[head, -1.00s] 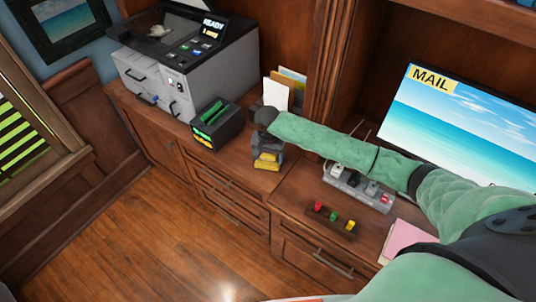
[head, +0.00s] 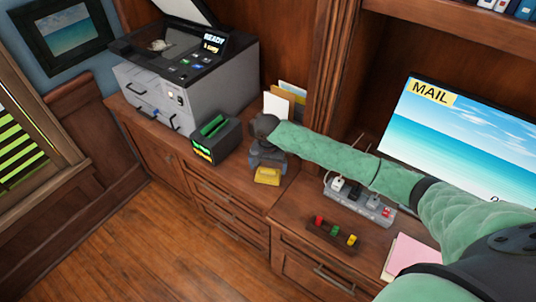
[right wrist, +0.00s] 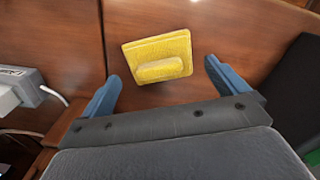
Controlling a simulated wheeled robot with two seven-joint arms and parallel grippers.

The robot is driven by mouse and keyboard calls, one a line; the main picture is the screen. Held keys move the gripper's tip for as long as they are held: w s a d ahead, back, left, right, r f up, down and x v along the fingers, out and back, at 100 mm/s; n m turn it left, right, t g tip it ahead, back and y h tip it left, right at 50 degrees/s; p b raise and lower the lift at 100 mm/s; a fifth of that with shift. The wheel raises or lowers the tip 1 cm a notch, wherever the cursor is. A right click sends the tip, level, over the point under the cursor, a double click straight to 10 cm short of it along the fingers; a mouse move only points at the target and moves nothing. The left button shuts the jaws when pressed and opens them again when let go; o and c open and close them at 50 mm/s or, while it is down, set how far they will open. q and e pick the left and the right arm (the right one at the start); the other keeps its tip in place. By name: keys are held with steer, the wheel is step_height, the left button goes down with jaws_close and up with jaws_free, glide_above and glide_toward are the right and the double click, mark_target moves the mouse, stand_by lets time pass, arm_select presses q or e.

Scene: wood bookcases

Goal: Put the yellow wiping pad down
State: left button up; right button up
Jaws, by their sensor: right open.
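The yellow wiping pad (head: 267,177) is on the wooden cabinet top near its front edge, just in front of my right gripper (head: 268,165). In the right wrist view the pad (right wrist: 157,68) lies against the wood with its raised grip facing the camera. The blue fingers of my right gripper (right wrist: 162,76) are spread wide, one on each side of the pad's near edge, with clear gaps and nothing between them. My left gripper is not in view.
A black box with green and yellow items (head: 215,138) stands left of the pad, with the printer (head: 185,85) behind it. Envelopes (head: 284,102) stand at the back. A power strip (head: 359,203) and a tray of colored pieces (head: 333,235) are to the right.

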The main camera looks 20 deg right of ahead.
mark_target(268, 169)
arm_select(q)
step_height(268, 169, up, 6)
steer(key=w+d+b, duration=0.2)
steer(key=b, duration=0.1)
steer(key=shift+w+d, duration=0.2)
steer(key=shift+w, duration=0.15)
arm_select(e)
step_height(268, 169, up, 10)
steer(key=shift+f, duration=0.1)
